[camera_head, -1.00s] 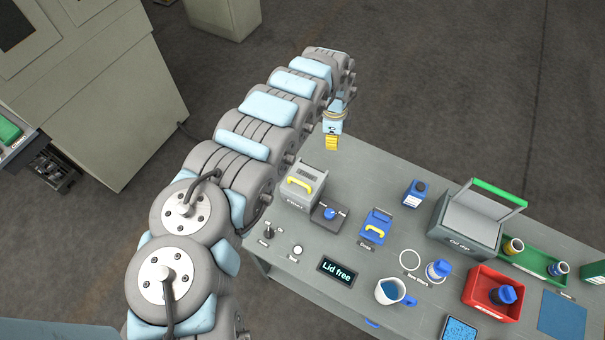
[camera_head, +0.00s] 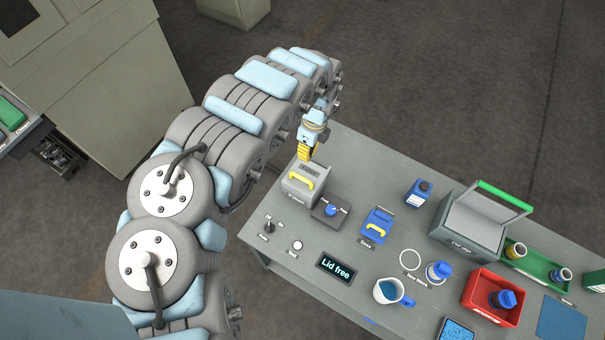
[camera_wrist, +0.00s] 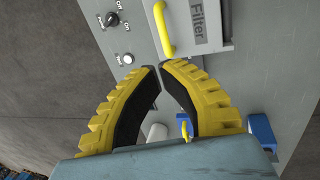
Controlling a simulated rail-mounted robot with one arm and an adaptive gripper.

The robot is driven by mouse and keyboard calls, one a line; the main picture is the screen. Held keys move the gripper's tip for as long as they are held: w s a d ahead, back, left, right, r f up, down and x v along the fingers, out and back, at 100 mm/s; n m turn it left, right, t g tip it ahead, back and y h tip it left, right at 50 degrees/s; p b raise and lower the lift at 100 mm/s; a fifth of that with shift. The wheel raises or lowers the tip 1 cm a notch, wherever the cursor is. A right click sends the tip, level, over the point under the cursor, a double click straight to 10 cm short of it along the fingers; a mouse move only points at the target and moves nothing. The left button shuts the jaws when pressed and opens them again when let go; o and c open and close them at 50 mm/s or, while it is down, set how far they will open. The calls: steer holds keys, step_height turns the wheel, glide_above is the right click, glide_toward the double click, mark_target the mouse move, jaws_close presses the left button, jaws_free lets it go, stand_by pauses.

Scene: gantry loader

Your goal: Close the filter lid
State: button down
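The filter box (camera_head: 294,190) is a grey box with a yellow handle (camera_head: 300,181), at the left end of the table in the head view. In the wrist view, its plate reads "Filter" (camera_wrist: 208,25) and the yellow handle (camera_wrist: 163,28) shows beside it. I cannot tell how far its lid stands open. My gripper (camera_head: 304,155) has yellow fingers and points down just behind the box's back edge in the head view. In the wrist view, the fingertips (camera_wrist: 161,66) nearly meet, with nothing seen between them. They appear apart from the handle.
A display (camera_head: 335,268) reads "Lid free". Close to the box are a blue knob (camera_head: 331,210), a switch (camera_head: 270,226) and a blue hatch with yellow handle (camera_head: 377,226). Farther right stand a jug (camera_head: 388,291), a red bin (camera_head: 481,300) and a larger grey box (camera_head: 455,222).

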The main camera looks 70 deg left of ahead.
mark_target(302, 178)
steer(key=shift+p+x, duration=0.4)
steer(key=shift+x, duration=4.9)
steer(key=shift+w+a, duration=0.1)
steer(key=shift+a, duration=0.05)
